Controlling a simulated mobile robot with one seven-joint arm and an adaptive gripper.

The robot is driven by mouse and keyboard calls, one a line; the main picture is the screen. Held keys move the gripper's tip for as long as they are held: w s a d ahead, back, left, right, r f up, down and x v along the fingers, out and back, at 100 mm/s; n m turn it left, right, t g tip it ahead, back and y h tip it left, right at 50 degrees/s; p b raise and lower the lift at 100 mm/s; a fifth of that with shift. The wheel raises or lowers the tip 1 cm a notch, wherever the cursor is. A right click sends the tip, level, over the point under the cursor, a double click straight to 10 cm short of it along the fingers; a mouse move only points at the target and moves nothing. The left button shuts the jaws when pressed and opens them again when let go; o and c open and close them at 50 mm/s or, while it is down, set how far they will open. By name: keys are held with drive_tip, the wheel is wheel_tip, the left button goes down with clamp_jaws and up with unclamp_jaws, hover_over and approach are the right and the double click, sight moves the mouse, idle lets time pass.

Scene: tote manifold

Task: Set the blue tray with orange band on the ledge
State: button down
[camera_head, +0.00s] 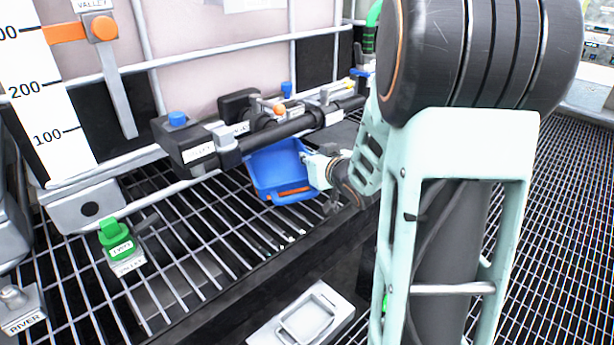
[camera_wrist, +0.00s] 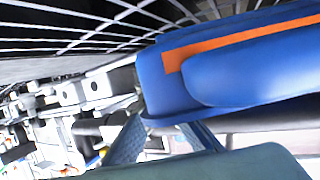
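The blue tray with the orange band (camera_head: 272,168) is below the dark pipe manifold in the head view, at a tilt, with its band low on the near side. It fills the upper right of the wrist view (camera_wrist: 250,75). My gripper (camera_head: 312,168) is at the tray's right edge in the head view. In the wrist view its fingers (camera_wrist: 165,130) meet the tray's rim and appear shut on it; the contact is partly hidden. The tray is over the grating (camera_head: 205,235); whether it touches it I cannot tell. I cannot tell which surface is the ledge.
The manifold (camera_head: 290,128) with its valves runs just above and behind the tray. A green-handled valve (camera_head: 116,238) stands on the grating at left. A pale tray-like object (camera_head: 305,318) lies lower down. The grating between the green valve and the blue tray is mostly clear.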

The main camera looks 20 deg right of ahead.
wheel_tip(320, 180, down, 5)
drive_tip(key=shift+r+b, duration=0.15)
drive_tip(key=shift+b, duration=1)
drive_tip(key=shift+w, duration=0.2)
drive_tip(key=shift+r, duration=0.1)
drive_tip(key=c, duration=2.6)
unclamp_jaws()
drive_tip(key=shift+f, duration=0.2)
drive_tip(key=o, duration=0.4)
drive_tip(key=shift+o, duration=0.2)
